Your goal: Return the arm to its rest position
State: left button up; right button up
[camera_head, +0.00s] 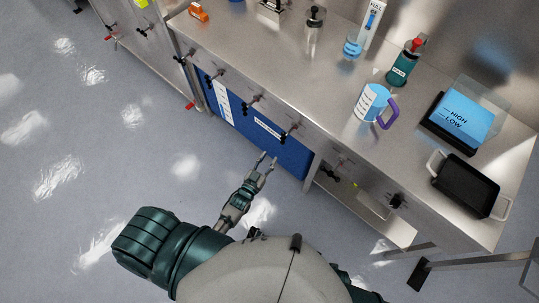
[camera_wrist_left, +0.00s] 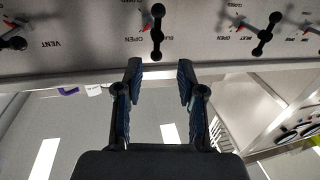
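My left gripper (camera_head: 266,159) is in front of the steel bench, over the grey floor in the head view, near the blue panel below the bench top. Its two fingers are spread and nothing is between them. The left wrist view also shows this gripper (camera_wrist_left: 160,70) with its fingers apart. Beyond the fingertips is a steel panel with a black valve handle (camera_wrist_left: 157,20). I cannot tell the exact gap, but no contact shows. My right gripper is not in view.
The bench (camera_head: 300,75) carries a blue-and-white mug (camera_head: 371,102), a green bottle (camera_head: 403,66), a HIGH/LOW device (camera_head: 462,116) and a black tray (camera_head: 466,184). Several valve handles stick out along its front edge. A blue panel (camera_head: 275,140) is below. The floor at left is clear.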

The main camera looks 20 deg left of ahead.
pick_arm(q)
jog(key=s+f+g, duration=0.4)
jog(key=s+f, duration=0.1)
jog(key=f, duration=0.4)
jog(key=s+f+g, duration=0.4)
jog(key=s+f, duration=0.1)
jog(key=f, duration=0.3)
jog(key=s+a+f+g+y, duration=0.1)
jog(key=s+f+g, duration=0.3)
jog(key=s, duration=0.5)
jog(key=s+a+f+g+y, duration=0.1)
jog(key=s+a+f+g, duration=0.1)
jog(key=s+f+g, duration=0.2)
jog(key=s+f, duration=0.3)
jog(key=s, duration=0.3)
jog(key=shift+a+f+m, duration=0.15)
jog(key=shift+a+m, duration=0.15)
